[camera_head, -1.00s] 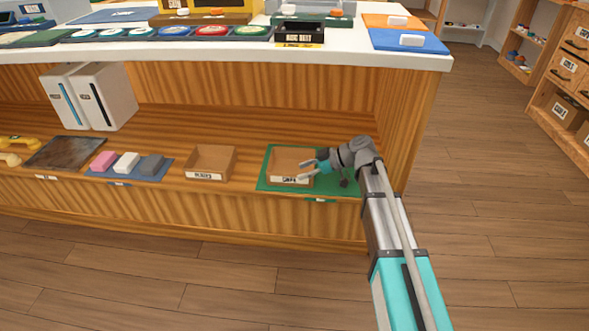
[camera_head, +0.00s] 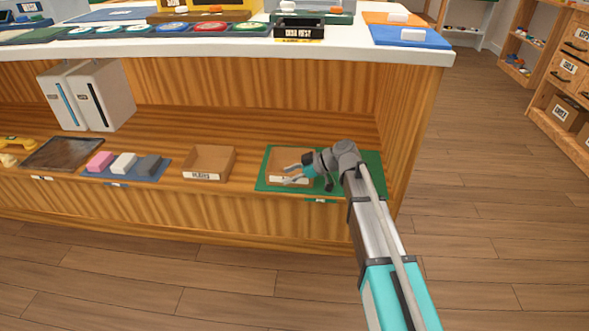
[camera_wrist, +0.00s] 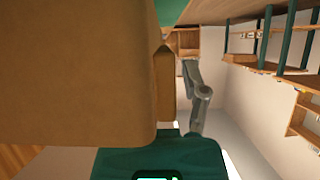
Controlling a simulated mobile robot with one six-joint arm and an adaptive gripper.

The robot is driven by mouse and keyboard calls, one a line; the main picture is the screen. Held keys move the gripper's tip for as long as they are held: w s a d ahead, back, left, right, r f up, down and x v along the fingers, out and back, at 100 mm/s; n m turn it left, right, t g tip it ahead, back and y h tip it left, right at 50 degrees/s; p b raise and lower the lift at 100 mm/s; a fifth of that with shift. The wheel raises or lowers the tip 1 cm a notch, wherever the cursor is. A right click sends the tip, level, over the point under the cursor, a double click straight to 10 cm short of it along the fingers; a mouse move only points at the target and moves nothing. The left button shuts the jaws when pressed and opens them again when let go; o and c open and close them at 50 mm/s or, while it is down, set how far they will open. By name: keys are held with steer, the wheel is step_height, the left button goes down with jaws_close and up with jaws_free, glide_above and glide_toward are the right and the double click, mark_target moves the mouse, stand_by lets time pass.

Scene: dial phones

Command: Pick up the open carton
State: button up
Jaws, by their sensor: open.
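An open brown carton (camera_head: 276,179) with a label on its front sits on a green mat (camera_head: 371,163) at the right end of the lower shelf. My gripper (camera_head: 289,174) is open, and its fingers reach over the carton from the right. The fingers and wrist hide much of the carton's inside and right side. In the wrist view, a large brown surface, apparently the carton (camera_wrist: 75,70), fills the left side close to the camera. Whether the fingers touch a wall is not clear.
Another open brown carton (camera_head: 208,163) stands to the left on the same shelf. Further left are a blue mat with pink, white and grey blocks (camera_head: 124,163) and a dark tray (camera_head: 63,153). The white countertop (camera_head: 350,57) overhangs the shelf; an upright panel (camera_head: 415,130) closes its right end.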

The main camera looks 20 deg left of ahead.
jaws_close()
steer(key=shift+r, duration=0.15)
stand_by(0.5)
steer(key=shift+r+p, duration=0.95)
steer(key=shift+p, duration=0.2)
steer(key=s+a+r+p, duration=0.5)
steer(key=s+r+p, duration=0.5)
steer(key=s, duration=0.3)
steer(key=shift+a+r+p, duration=0.15)
steer(key=shift+r+p, duration=0.2)
steer(key=shift+r, duration=0.05)
